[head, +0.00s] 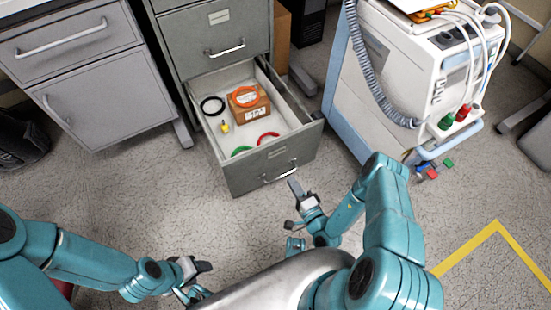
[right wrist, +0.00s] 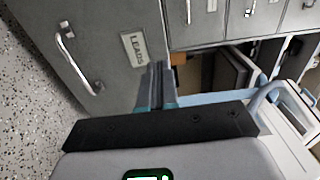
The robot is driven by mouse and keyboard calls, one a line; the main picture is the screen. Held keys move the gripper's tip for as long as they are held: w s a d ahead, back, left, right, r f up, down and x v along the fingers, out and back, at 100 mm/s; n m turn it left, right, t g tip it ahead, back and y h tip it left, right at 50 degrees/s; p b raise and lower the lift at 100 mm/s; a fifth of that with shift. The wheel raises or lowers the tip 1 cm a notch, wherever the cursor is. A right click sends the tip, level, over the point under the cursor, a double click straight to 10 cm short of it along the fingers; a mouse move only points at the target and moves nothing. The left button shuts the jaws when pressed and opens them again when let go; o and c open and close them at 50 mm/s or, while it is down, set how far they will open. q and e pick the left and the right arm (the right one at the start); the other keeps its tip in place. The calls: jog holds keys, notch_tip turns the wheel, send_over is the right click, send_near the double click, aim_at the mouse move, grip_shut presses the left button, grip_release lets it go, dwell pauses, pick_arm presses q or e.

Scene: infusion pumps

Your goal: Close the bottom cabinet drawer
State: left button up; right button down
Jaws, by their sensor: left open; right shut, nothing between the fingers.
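The bottom drawer (head: 272,164) of the grey filing cabinet (head: 212,40) is pulled out in the head view. Its front has a metal bar handle (head: 280,174), and inside lie a brown box, coloured rings and a small yellow item. In the right wrist view the drawer front (right wrist: 95,45) shows its handle and a label reading LEADS. My right gripper (head: 293,186) is shut and empty, just in front of the drawer front near the handle; I cannot tell whether it touches. Its shut fingers show in the right wrist view (right wrist: 156,85). My left gripper (head: 205,268) is open and empty at the lower left.
A white medical machine (head: 400,80) with hoses stands right of the cabinet. Small coloured blocks (head: 433,169) lie on the floor beside it. A grey desk unit (head: 85,75) stands at the left. The floor before the drawer is clear, with yellow tape at right.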

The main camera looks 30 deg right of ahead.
jog(key=b, duration=0.4)
send_near(270, 147)
jog(key=w, duration=0.5)
jog(key=shift+w+a+f, duration=0.1)
jog(key=shift+w+a, duration=0.1)
jog(key=shift+w, duration=0.7)
jog(key=shift+w+d, duration=0.1)
jog(key=shift+w, duration=0.05)
